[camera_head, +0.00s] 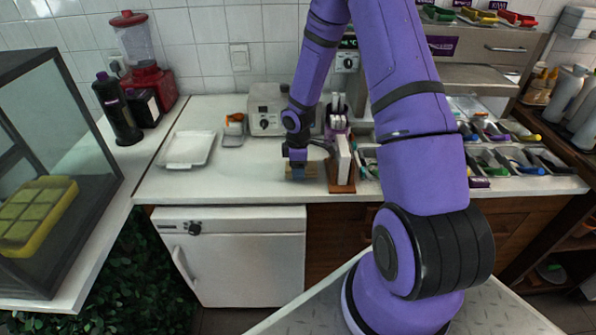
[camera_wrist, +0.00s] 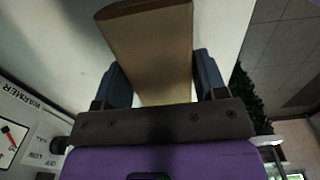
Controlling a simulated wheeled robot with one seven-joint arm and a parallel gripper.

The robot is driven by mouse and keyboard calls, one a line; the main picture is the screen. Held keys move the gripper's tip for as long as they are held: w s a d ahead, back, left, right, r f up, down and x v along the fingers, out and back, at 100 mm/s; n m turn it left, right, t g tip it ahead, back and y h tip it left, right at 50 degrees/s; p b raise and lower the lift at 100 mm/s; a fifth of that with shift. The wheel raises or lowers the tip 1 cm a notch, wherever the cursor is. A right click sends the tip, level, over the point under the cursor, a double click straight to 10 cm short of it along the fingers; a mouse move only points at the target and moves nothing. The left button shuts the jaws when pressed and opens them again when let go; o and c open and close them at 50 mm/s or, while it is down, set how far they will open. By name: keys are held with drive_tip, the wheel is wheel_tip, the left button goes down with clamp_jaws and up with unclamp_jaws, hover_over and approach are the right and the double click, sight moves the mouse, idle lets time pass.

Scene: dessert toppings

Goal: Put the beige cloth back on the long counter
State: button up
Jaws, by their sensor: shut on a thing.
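The beige cloth (camera_wrist: 158,50) shows in the wrist view as a tan, folded, block-like piece between my two dark fingers. My gripper (camera_wrist: 163,82) is shut on it. In the head view my gripper (camera_head: 300,170) points down over the front part of the long counter (camera_head: 225,180), with a small tan part of the cloth (camera_head: 284,188) showing around the fingertips. The cloth is low at the counter's surface near the front edge; I cannot tell whether it touches. My fingers hide part of it.
A wooden-based stand with a white upright piece (camera_head: 343,165) is close right of my gripper. A grey warmer (camera_head: 265,108) stands behind. A white tray (camera_head: 187,149) lies to the left. Topping bins (camera_head: 510,160) fill the right. Counter between tray and gripper is clear.

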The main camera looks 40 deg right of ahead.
drive_tip(key=shift+f, duration=0.95)
drive_tip(key=shift+f, duration=0.15)
drive_tip(key=o, duration=0.9)
